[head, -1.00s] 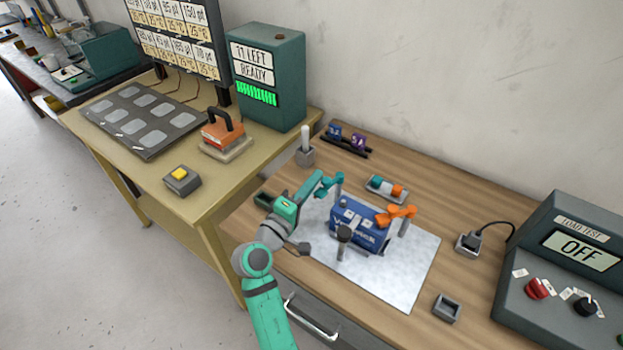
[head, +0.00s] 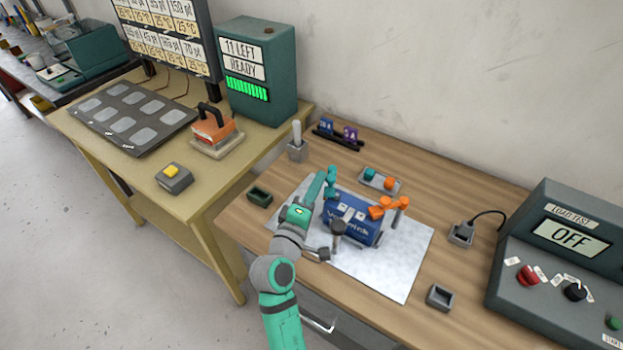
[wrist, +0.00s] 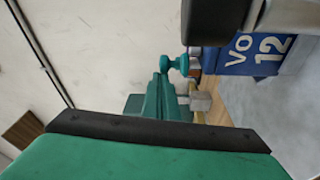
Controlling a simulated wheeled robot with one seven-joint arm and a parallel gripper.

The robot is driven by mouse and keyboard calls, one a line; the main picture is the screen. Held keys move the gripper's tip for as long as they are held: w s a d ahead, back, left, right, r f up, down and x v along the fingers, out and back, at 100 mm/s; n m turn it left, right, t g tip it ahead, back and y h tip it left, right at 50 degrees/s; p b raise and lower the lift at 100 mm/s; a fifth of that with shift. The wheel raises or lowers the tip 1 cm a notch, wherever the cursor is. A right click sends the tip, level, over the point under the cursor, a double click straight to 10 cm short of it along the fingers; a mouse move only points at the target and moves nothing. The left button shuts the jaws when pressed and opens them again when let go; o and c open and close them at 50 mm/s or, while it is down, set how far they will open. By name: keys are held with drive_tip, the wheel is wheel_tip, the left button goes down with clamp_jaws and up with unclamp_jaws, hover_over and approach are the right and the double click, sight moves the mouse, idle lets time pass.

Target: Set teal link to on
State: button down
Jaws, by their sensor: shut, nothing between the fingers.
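The blue box (head: 352,220) sits on a pale mat on the wooden bench. The teal link (head: 331,180) is at the box's back left corner; its teal rounded end (wrist: 173,64) shows beside the box in the wrist view. I cannot tell its exact setting. An orange link (head: 388,206) is at the box's right end, by a grey post. My gripper (head: 319,177) is shut and empty, with its tips close to the teal link from the left; whether they touch is unclear. The load test display (head: 570,238) reads OFF.
A dark-topped post (head: 338,230) stands at the box's front. Behind the box is a tray (head: 379,181) with teal and orange pieces. A small green tray (head: 259,196), a grey socket (head: 440,297) and a plug block (head: 461,233) stand around the mat (head: 405,262). The mat's front right is clear.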

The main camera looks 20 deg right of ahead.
sight(334, 181)
drive_tip(key=shift+s+d, duration=0.55)
drive_tip(key=shift+d, duration=0.2)
drive_tip(key=shift+s+d, duration=0.5)
drive_tip(key=shift+d, duration=0.2)
drive_tip(key=w+a, duration=0.2)
drive_tip(key=a, duration=0.3)
drive_tip(key=s, duration=0.9)
drive_tip(key=shift+s+a+t, duration=0.3)
drive_tip(key=shift+s, duration=0.05)
drive_tip(key=shift+r, duration=0.1)
